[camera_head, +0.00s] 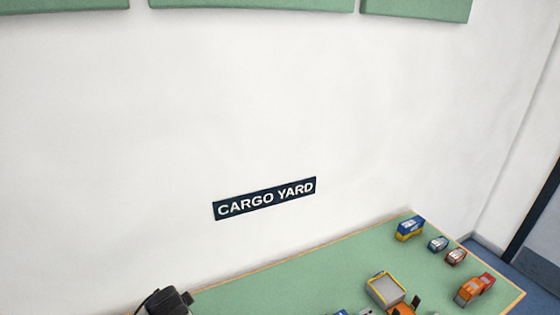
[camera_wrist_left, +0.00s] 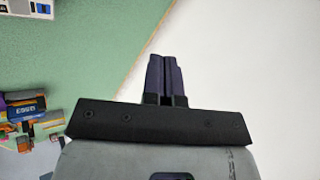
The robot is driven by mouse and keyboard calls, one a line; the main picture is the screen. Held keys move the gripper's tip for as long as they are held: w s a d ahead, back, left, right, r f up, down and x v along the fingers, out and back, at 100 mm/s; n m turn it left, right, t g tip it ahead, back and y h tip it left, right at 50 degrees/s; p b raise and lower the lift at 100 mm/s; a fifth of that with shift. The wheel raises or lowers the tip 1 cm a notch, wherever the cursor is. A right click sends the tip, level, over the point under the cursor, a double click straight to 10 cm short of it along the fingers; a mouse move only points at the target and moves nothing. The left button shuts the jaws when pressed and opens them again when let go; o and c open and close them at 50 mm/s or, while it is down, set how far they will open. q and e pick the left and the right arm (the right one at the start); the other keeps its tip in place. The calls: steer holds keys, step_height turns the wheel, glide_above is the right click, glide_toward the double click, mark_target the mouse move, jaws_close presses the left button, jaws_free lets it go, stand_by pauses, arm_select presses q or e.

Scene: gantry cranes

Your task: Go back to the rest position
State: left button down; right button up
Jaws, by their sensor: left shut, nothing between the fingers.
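My left gripper (camera_wrist_left: 167,78) shows in the left wrist view with its two dark fingers together and nothing between them. It is over the edge of the green table (camera_wrist_left: 90,60), and the pale area beyond the edge is to its right. In the head view a dark part of my arm (camera_head: 168,301) shows at the bottom edge, left of the middle; its fingers cannot be made out there. My right gripper is not in view.
In the head view, the green table (camera_head: 268,291) holds a blue and yellow block (camera_head: 410,228), small vehicles (camera_head: 438,243), an orange vehicle (camera_head: 470,291) and a grey-yellow tray (camera_head: 386,290). A white wall with a CARGO YARD sign (camera_head: 265,198) stands behind. Several coloured items (camera_wrist_left: 28,112) lie left in the wrist view.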

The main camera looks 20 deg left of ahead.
arm_select(q)
steer(key=s+d+r+t+h, duration=0.2)
steer(key=s+d+r+t, duration=0.15)
steer(key=s+d, duration=1.05)
steer(key=s+d+f+n+g+h, duration=0.1)
steer(key=s+d+f+g, duration=0.15)
steer(key=s, duration=0.25)
steer(key=s+d+f+n+g+p, duration=0.1)
steer(key=s+d+f, duration=0.15)
steer(key=s, duration=0.25)
steer(key=s+d+f+n+g+h, duration=0.1)
steer(key=s+f, duration=0.3)
steer(key=s, duration=0.2)
step_height(320, 180, up, 22)
steer(key=w+p, duration=0.1)
steer(key=p, duration=2)
steer(key=shift+p, duration=0.3)
steer(key=shift+f, duration=0.1)
